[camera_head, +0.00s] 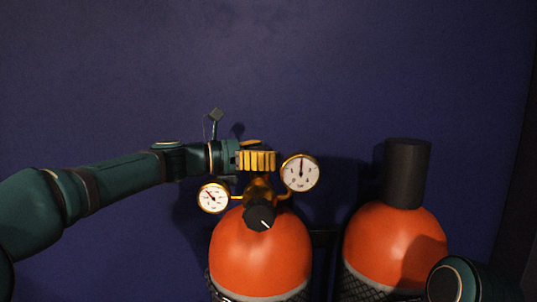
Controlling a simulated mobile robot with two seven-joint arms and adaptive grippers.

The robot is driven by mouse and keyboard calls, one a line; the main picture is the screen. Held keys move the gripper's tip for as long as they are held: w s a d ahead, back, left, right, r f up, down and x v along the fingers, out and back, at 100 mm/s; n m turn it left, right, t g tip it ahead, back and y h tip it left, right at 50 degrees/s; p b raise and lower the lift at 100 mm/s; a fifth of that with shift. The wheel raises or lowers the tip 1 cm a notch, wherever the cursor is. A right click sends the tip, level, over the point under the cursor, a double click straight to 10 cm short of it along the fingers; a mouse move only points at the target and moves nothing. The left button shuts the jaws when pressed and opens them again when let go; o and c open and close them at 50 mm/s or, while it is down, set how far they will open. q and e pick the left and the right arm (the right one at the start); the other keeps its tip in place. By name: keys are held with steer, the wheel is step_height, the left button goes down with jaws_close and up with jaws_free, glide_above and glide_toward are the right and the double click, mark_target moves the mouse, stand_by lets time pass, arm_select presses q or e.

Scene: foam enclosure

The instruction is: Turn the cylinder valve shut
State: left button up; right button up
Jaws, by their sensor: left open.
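The orange cylinder (258,255) stands at the lower middle, with a brass valve assembly on top. Its ribbed brass handwheel (259,161) sits at the top of that assembly. A black knob (259,216) with a white mark faces me below it. My left gripper (243,158) reaches in from the left and is open at the left side of the handwheel. Its fingers are small and partly hidden there, so I cannot tell whether they touch the wheel. My right gripper is not in view; only a part of my right arm shows at the lower right.
Two round white gauges, a left one (214,198) and a right one (301,173), flank the valve closely. A second orange cylinder (393,245) with a black cap (407,172) stands to the right. A plain dark blue wall (330,70) is behind; the space above is clear.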

arm_select(q)
steer(key=shift+d, duration=0.2)
steer(key=c, duration=1.4)
steer(key=shift+o, duration=0.2)
